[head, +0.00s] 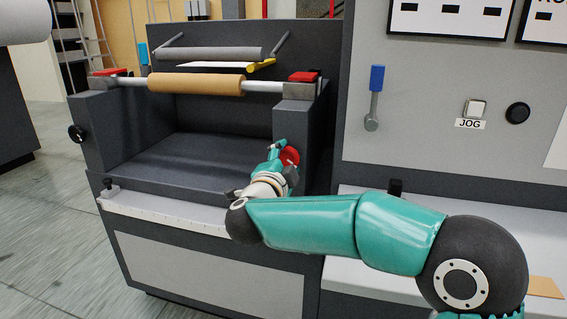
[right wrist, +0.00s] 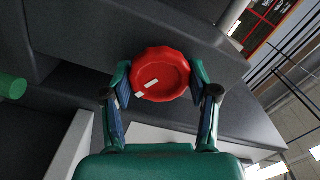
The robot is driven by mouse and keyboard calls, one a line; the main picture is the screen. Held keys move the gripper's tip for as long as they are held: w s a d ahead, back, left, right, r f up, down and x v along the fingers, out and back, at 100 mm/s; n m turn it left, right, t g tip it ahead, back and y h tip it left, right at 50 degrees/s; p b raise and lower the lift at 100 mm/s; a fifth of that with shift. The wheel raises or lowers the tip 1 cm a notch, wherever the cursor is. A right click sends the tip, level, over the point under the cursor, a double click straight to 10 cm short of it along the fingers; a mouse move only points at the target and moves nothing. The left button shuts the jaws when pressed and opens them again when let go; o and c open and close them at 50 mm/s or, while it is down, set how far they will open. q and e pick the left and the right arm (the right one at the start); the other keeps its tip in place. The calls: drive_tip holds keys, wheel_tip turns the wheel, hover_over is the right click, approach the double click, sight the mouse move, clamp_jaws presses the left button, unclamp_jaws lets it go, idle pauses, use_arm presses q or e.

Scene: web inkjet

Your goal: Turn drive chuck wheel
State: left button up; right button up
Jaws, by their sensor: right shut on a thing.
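The drive chuck wheel is a red, scalloped wheel (right wrist: 160,75) with small white marks on its face. In the head view the red wheel (head: 289,156) shows on the right side of the dark machine, below the right end of the shaft. My right gripper (right wrist: 160,80) has one finger on each side of the wheel and is shut on it. In the head view my right gripper (head: 283,152) partly hides the wheel. My left gripper is not in view.
A brown roll (head: 195,83) lies on a shaft between red clamps (head: 304,77). A grey roller (head: 208,54) sits behind. A panel with a JOG button (head: 475,108) and blue-handled lever (head: 376,80) stands at right. The floor at left is clear.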

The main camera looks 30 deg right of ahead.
drive_tip(key=shift+s+d+r, duration=0.1)
drive_tip(key=shift+d, duration=0.15)
drive_tip(key=o, duration=1.2)
drive_tip(key=shift+c, duration=0.2)
drive_tip(key=shift+a, duration=0.1)
drive_tip(key=shift+a, duration=0.1)
drive_tip(key=shift+s+a, duration=0.1)
drive_tip(key=shift+a, duration=0.1)
drive_tip(key=v, duration=1.1)
drive_tip(key=shift+s+a, duration=0.1)
